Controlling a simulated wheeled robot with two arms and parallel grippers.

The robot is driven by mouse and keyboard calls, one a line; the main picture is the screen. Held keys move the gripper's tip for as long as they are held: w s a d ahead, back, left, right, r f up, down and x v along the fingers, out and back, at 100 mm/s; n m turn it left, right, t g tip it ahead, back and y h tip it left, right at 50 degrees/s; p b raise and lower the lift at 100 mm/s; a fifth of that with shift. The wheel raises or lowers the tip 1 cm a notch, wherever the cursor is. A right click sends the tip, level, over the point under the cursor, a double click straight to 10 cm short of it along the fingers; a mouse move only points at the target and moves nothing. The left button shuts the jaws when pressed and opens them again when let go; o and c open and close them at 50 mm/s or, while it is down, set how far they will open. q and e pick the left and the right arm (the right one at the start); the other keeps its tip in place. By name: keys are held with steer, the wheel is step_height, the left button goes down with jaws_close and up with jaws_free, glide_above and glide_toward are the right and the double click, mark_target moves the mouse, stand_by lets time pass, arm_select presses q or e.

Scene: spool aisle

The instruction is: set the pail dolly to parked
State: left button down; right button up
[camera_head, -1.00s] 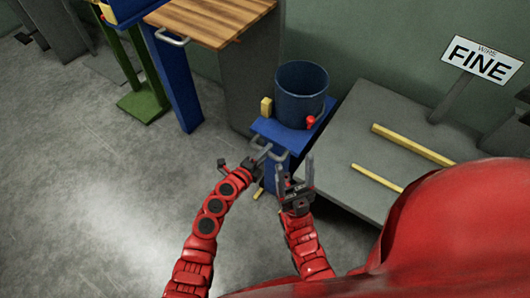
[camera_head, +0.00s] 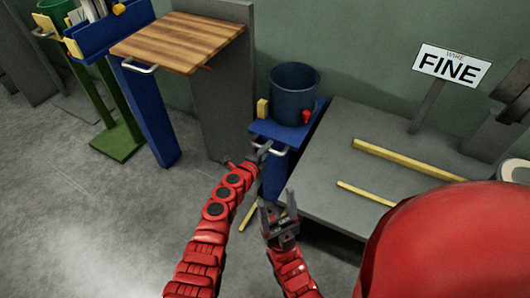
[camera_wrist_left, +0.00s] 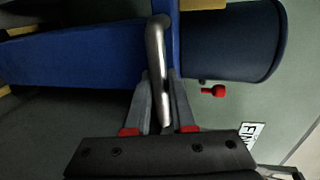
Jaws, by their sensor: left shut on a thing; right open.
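The pail dolly (camera_head: 270,132) is a blue stand with a dark blue pail (camera_head: 295,95) upright on its top. A small red knob (camera_head: 306,117) is at the pail's front right, and a yellow block (camera_head: 262,108) is at the left. My left gripper (camera_head: 262,152) is shut on the dolly's grey bar handle (camera_head: 274,150); the left wrist view shows the handle (camera_wrist_left: 155,45) between the fingers (camera_wrist_left: 158,88). My right gripper (camera_head: 278,202) is open and empty, nearer me than the dolly.
A low grey platform (camera_head: 316,178) with yellow strips (camera_head: 420,160) and a "WIRE FINE" sign (camera_head: 452,66) is right of the dolly. A yellow strip (camera_head: 249,214) is on the floor. Floor at left is open.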

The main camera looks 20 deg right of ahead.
arm_select(q)
steer(key=c, duration=0.8)
jaws_free()
steer(key=shift+o, duration=0.2)
steer(key=shift+s+a+r+p, duration=0.15)
steer(key=shift+a+p, duration=0.05)
steer(key=shift+p, duration=0.15)
steer(key=p+v, duration=0.9)
steer(key=v, duration=0.7)
steer(key=shift+s+a, duration=0.25)
steer(key=shift+a, duration=0.05)
